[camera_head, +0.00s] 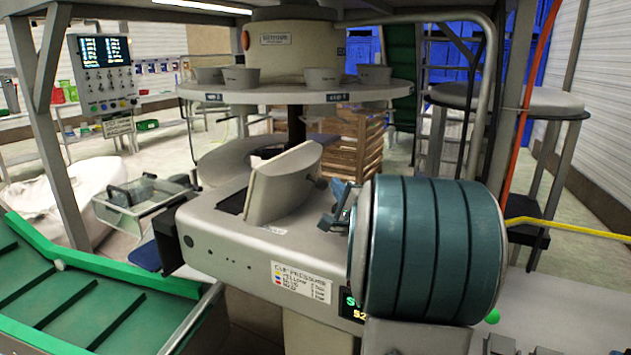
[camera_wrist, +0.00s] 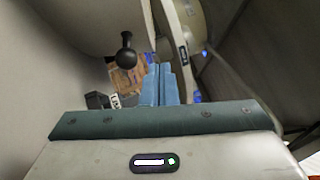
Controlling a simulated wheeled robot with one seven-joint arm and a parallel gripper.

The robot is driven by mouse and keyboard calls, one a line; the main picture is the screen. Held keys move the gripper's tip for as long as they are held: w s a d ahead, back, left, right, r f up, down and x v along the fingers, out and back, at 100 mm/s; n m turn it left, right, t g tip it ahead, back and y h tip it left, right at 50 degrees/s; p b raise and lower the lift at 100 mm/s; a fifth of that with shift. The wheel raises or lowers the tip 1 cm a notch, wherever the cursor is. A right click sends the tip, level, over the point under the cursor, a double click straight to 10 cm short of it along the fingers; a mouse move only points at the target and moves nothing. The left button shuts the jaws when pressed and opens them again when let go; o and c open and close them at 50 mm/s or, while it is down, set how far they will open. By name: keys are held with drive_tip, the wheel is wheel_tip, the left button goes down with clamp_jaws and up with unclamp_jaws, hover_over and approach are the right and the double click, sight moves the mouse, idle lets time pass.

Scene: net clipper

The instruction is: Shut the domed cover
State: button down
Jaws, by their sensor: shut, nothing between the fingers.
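The domed cover (camera_head: 284,182) is a beige lid that stands tilted up and open on the beige machine housing (camera_head: 235,235) in the head view. A dark opening (camera_head: 233,201) shows to its left. My gripper (camera_head: 338,200) has blue fingers and is just right of the cover, above the housing; a small gap shows between them. In the wrist view the fingers (camera_wrist: 158,84) are together with nothing between them. A black knob (camera_wrist: 126,54) sticks out from a large pale surface (camera_wrist: 75,40) left of the fingertips; I cannot tell for sure that this surface is the cover.
A round table (camera_head: 300,92) with several grey cups stands above and behind the housing. A green conveyor (camera_head: 110,305) is at the lower left, beside a clear-lidded box (camera_head: 140,195). Metal posts (camera_head: 60,150) frame the left side. My arm hides the housing's right end.

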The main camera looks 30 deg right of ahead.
drive_tip(key=shift+w+f+b, duration=0.2)
drive_tip(key=shift+f+b, duration=0.1)
drive_tip(key=shift+f, duration=0.2)
drive_tip(key=shift+w+f+b, duration=0.2)
drive_tip(key=shift+f+b, duration=0.05)
drive_tip(key=shift+f, duration=0.2)
drive_tip(key=shift+w, duration=0.25)
approach(316, 162)
drive_tip(key=x, duration=0.5)
drive_tip(key=shift+w+a+r, duration=0.1)
drive_tip(key=shift+w, duration=0.15)
